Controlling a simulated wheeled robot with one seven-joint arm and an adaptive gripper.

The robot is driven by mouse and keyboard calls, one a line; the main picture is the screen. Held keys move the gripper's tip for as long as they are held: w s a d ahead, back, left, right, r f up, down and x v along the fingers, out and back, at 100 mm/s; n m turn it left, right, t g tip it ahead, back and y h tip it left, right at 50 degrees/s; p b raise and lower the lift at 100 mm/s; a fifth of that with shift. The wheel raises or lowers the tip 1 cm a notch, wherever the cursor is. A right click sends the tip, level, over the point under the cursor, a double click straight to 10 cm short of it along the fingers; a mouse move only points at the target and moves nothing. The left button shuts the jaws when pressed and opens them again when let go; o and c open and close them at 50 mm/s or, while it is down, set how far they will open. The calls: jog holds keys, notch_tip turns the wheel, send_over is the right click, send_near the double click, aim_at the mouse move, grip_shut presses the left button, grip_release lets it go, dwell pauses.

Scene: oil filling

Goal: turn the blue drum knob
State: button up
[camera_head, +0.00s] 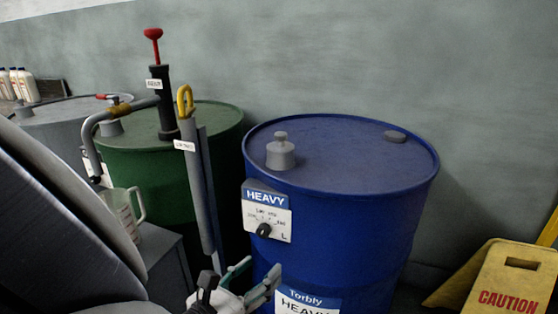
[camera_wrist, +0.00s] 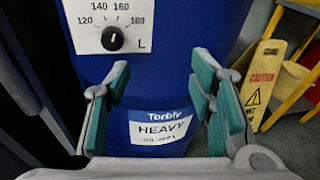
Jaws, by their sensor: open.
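The blue drum (camera_head: 345,225) stands right of centre in the head view and fills the middle of the wrist view (camera_wrist: 165,65). Its black knob (camera_head: 264,230) sits on a white dial plate under a "HEAVY" label. In the wrist view the knob (camera_wrist: 113,38) shows at the upper left, with numbers from 120 to 180 around it. My gripper (camera_head: 250,285) is at the bottom of the head view, below the knob. In the wrist view my gripper (camera_wrist: 162,88) has its green-padded fingers spread wide and empty, with the knob above and left of the gap between them.
A green drum (camera_head: 170,165) with a red-handled pump (camera_head: 153,75) stands left of the blue drum. A grey pipe with a yellow hook (camera_head: 185,100) rises between them. A clear jug (camera_head: 125,205) is at left. A yellow caution sign (camera_head: 510,280) stands at right.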

aim_at(261, 233)
jog(key=a+f+n+t+y+b, duration=0.2)
jog(key=a+n+t, duration=0.1)
jog(key=a, duration=0.2)
jog(key=b+x, duration=0.4)
jog(key=x, duration=0.9)
jog(key=shift+a, duration=0.15)
jog(key=c, duration=1.2)
